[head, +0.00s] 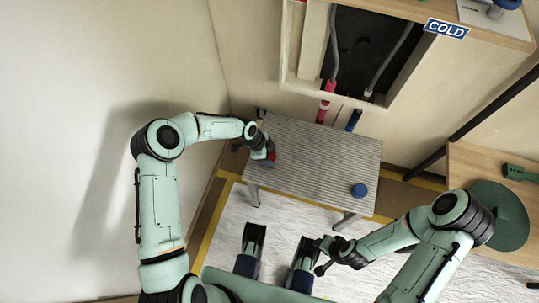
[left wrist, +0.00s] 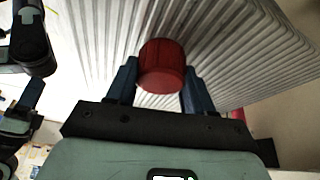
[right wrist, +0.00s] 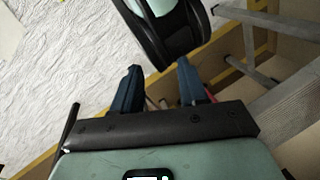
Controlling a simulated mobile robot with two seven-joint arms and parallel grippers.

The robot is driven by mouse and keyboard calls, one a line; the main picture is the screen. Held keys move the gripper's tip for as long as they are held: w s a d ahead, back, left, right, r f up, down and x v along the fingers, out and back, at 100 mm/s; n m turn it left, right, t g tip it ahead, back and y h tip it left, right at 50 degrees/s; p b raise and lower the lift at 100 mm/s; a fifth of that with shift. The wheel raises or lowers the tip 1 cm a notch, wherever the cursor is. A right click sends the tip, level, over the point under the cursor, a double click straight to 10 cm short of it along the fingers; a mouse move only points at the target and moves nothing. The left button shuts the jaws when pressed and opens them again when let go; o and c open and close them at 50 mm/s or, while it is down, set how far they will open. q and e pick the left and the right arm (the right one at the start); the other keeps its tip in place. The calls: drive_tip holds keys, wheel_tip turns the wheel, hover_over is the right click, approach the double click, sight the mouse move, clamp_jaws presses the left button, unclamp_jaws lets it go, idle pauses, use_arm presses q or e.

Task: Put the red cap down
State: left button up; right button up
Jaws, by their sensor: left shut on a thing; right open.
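The red cap (left wrist: 161,66) is between the two blue fingers of my left gripper (left wrist: 160,82), which is shut on it. In the head view the red cap (head: 271,157) shows as a small red spot by my left gripper (head: 266,153), over the left part of the ridged grey platform (head: 315,172). I cannot tell whether the cap touches the platform. A blue cap (head: 359,190) sits on the platform's right front. My right gripper (right wrist: 157,85) is open and empty; in the head view it is low at the centre right, in front of the platform.
Behind the platform is a wall opening with a red-ended pipe (head: 327,96) and a blue-ended one (head: 353,120). A blue COLD sign (head: 447,28) is at its upper right. A wooden table with a green disc (head: 497,215) stands at right. The platform's middle is clear.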

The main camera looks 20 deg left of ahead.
use_arm(q)
drive_tip(key=o, duration=1.2)
